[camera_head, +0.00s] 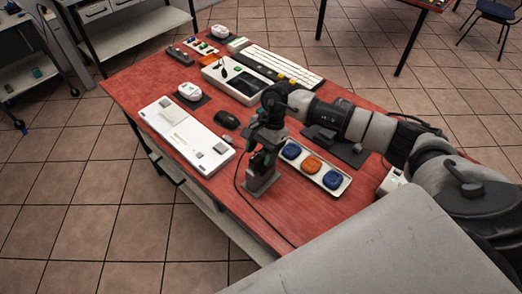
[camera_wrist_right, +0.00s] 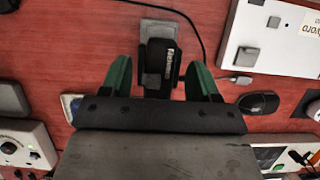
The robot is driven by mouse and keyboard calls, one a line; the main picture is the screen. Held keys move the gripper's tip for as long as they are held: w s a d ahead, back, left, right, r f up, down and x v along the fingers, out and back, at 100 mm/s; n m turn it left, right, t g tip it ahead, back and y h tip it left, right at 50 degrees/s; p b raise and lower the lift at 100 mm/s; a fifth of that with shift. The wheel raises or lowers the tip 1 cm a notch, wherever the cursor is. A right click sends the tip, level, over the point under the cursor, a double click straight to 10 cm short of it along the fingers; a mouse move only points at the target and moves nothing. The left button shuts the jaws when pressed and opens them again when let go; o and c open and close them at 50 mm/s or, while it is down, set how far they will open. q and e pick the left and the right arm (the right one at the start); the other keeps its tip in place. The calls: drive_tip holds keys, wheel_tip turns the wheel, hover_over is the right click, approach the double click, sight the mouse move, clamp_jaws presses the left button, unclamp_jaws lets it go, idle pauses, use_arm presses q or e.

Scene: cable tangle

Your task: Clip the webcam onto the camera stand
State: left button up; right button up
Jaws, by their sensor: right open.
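My right gripper (camera_head: 262,160) points down over the near part of the red table. In the right wrist view its two green fingers (camera_wrist_right: 163,78) are apart, one on each side of the black webcam (camera_wrist_right: 160,62), which has white lettering. I cannot tell whether the fingers touch it. The webcam is at the grey camera stand (camera_head: 261,184), whose top end also shows in the right wrist view (camera_wrist_right: 160,28). The gripper hides part of the join, so I cannot tell whether the webcam is clipped on. My left gripper is out of view.
A black cable (camera_head: 265,223) runs over the red table (camera_head: 215,195). A tray of blue and orange buttons (camera_head: 313,168) is right of the stand. A white panel (camera_head: 185,133), a dark mouse (camera_head: 227,119) and a keyboard (camera_head: 285,67) lie farther off. The front left corner is clear.

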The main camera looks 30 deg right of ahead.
drive_tip(key=b+v, duration=0.3)
drive_tip(key=v, duration=0.7)
drive_tip(key=shift+d+r, duration=0.15)
drive_tip(key=shift+r, duration=0.2)
drive_tip(key=shift+f, duration=0.1)
